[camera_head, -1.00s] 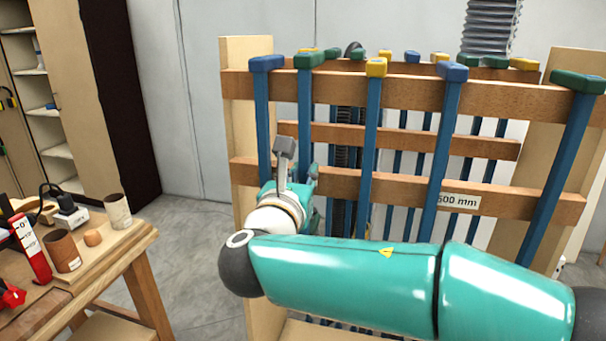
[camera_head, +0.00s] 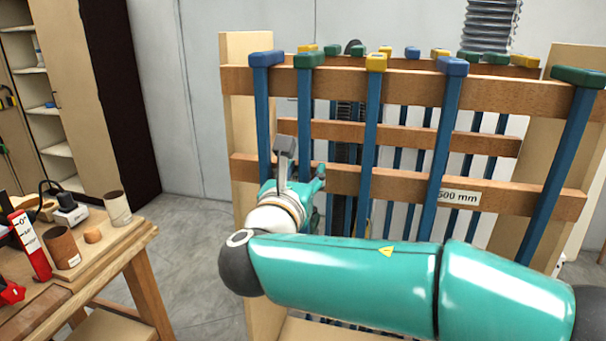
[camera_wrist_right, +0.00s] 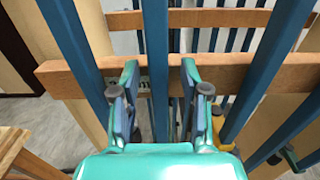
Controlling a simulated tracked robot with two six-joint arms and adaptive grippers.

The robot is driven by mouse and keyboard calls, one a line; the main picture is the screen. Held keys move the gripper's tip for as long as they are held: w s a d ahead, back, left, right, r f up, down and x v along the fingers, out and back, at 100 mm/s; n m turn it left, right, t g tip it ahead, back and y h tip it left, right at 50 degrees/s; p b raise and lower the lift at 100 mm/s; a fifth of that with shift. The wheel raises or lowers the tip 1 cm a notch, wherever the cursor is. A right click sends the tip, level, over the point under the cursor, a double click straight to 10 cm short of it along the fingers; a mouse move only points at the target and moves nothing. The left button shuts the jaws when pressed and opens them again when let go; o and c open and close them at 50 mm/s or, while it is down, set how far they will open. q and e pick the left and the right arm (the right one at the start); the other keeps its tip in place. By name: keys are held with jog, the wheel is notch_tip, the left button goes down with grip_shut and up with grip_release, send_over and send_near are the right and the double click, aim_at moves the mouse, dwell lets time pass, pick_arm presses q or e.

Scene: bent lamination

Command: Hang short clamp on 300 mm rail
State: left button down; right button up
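Several blue-barred clamps hang on the wooden rack; the front rails carry a label (camera_head: 459,198) reading 500 mm. A green-headed clamp (camera_head: 308,61) hangs upright on the front rail (camera_head: 340,82), second from the left. My right gripper (camera_head: 300,187) is at this clamp's bar, low on the rack. In the right wrist view the gripper (camera_wrist_right: 155,98) is open, with one finger on each side of a blue bar (camera_wrist_right: 155,45); contact cannot be told. No 300 mm label is readable. My left gripper is not in view.
A blue-headed clamp (camera_head: 266,59) hangs close left of the gripper, a yellow-headed one (camera_head: 376,63) to its right. More clamps hang on the rear rail (camera_head: 480,143). A wooden workbench (camera_head: 139,240) with wooden cylinders stands at left. Floor between is clear.

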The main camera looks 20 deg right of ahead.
jog(key=shift+f, duration=0.15)
jog(key=v, duration=1.2)
jog(key=v, duration=0.6)
dwell(0.8)
jog(key=shift+p+v, duration=0.7)
jog(key=shift+v, duration=1.8)
